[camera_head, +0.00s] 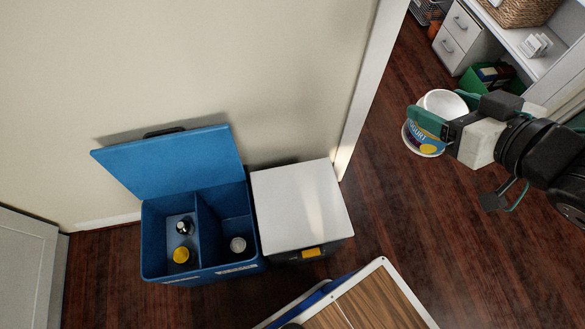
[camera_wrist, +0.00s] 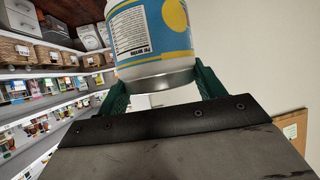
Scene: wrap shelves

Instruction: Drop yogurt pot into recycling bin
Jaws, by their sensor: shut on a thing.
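The yogurt pot (camera_head: 427,147) is white with a blue and yellow label. My gripper (camera_head: 433,113) is shut on it, at the right of the head view, above the wooden floor. The pot's open white mouth shows beside the fingers. In the wrist view the pot (camera_wrist: 150,40) sits between the green fingers (camera_wrist: 160,88), its upper part cut off by the frame. The recycling bin (camera_head: 160,274) is blue, with its lid raised against the wall and two compartments. The left compartment holds a yellow-topped item and a dark item; the right holds a whitish round item. The pot is well to the right of the bin.
A bin with a closed white lid (camera_head: 300,205) stands right of the blue bin. A wooden-topped piece (camera_head: 365,305) is at the bottom. A white door frame (camera_head: 370,85) ends the wall. Drawers (camera_head: 460,35) and a green crate (camera_head: 495,78) stand at upper right. The wrist view shows stocked shelves (camera_wrist: 45,105).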

